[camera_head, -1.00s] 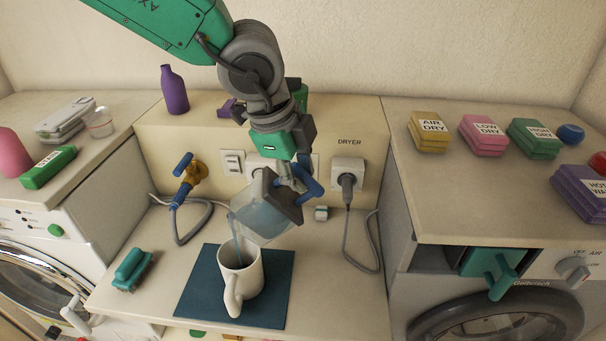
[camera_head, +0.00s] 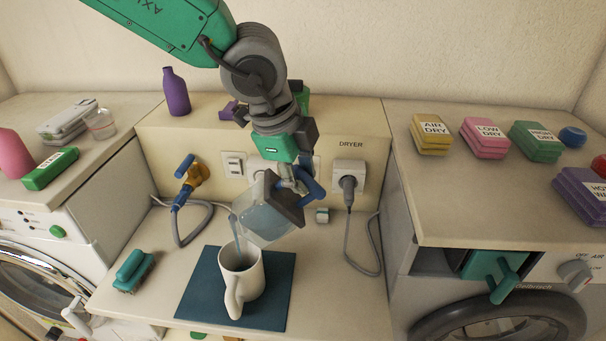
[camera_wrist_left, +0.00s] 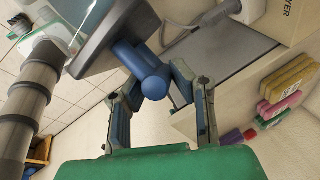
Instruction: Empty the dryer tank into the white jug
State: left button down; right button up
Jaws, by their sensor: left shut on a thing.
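The dryer tank (camera_head: 266,212) is a clear box with a dark grey end and a blue handle. My left gripper (camera_head: 297,184) is shut on its blue handle and holds it tilted above the white jug (camera_head: 250,284). A bluish stream runs from the tank's lower left corner into the jug. The jug stands upright on a dark teal mat (camera_head: 198,295), its handle toward the front. In the left wrist view the blue handle (camera_wrist_left: 146,76) lies between the fingers (camera_wrist_left: 158,90). My right gripper is not in view.
A blue-handled tap (camera_head: 188,178) and a teal brush (camera_head: 133,268) are left of the mat. A plugged dryer socket (camera_head: 348,174) with a hanging cable is right of the tank. The dryer (camera_head: 480,300) has a teal-handled drawer (camera_head: 497,272).

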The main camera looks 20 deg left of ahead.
pick_arm(q)
jog(key=shift+s+a+r+t+h+b, duration=0.15)
jog(key=shift+a+r+t+h+b, duration=0.25)
jog(key=shift+h, duration=0.2)
dwell(2.6)
jog(key=shift+s+a+r, duration=0.1)
jog(key=shift+s+a, duration=0.05)
jog(key=shift+a, duration=0.1)
dwell(1.7)
jog(key=shift+s+a+r+h+b, duration=0.15)
jog(key=shift+a+h+b, duration=0.15)
jog(key=shift+h+b, duration=0.2)
jog(key=shift+a, duration=0.2)
dwell(1.3)
jog(key=shift+s+a+r+t+h, duration=0.15)
jog(key=shift+a+t+h, duration=0.1)
jog(key=shift+t+h, duration=0.05)
dwell(0.5)
